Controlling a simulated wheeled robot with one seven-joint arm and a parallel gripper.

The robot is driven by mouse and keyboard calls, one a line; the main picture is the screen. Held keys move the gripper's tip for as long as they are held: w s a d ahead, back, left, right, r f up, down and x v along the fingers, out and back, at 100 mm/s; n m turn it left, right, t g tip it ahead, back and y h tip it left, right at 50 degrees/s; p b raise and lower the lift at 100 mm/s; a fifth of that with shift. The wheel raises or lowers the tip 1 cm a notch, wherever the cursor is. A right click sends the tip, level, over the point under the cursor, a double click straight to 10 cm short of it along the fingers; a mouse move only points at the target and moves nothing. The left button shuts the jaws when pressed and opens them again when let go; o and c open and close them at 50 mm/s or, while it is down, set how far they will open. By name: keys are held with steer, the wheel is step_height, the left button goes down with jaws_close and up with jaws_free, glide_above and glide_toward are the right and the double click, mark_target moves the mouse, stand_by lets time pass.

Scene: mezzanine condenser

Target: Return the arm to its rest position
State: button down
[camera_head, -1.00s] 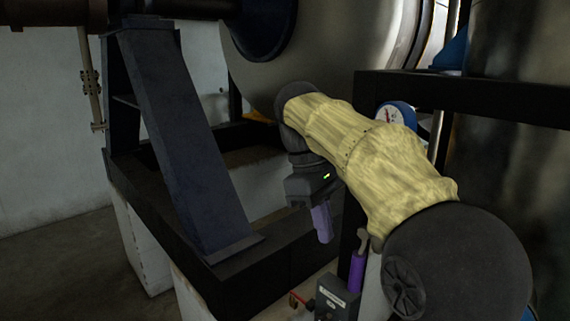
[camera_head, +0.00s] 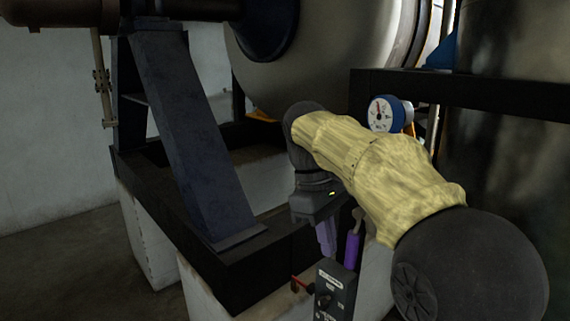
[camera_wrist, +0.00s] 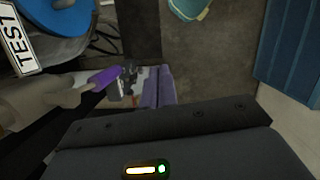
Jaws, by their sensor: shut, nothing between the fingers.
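My gripper (camera_head: 327,240) hangs below the wrist of my cream-sleeved arm, with its purple fingers pointing down. In the wrist view the purple fingers (camera_wrist: 158,88) lie together with nothing between them. A lever with a purple grip (camera_head: 352,250) stands just right of the fingers in the head view. It also shows in the wrist view, where its purple grip (camera_wrist: 104,78) is left of the fingers. I cannot tell whether the fingers touch it. A dark control box (camera_head: 335,290) with a white label sits just below my gripper.
A pressure gauge (camera_head: 381,114) is above and behind my arm. A black frame (camera_head: 270,262) on white blocks and a dark slanted support (camera_head: 190,135) stand to the left. A large metal tank (camera_head: 335,55) is behind. The floor (camera_head: 60,265) at far left is clear.

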steer(key=s+d+f+m+t+b, duration=0.1)
steer(key=s+d+f+m+b, duration=0.1)
steer(key=f, duration=0.8)
steer(key=s+d+f+m+t+y+b, duration=0.1)
steer(key=s+d+f+m, duration=0.2)
steer(key=f, duration=0.8)
steer(key=s+d+f+m+t+y+b, duration=0.1)
steer(key=s+f+m, duration=0.4)
steer(key=f, duration=0.6)
steer(key=shift+s+d+t+b, duration=0.15)
steer(key=shift+d+t+b, duration=0.45)
steer(key=shift+d+b, duration=0.3)
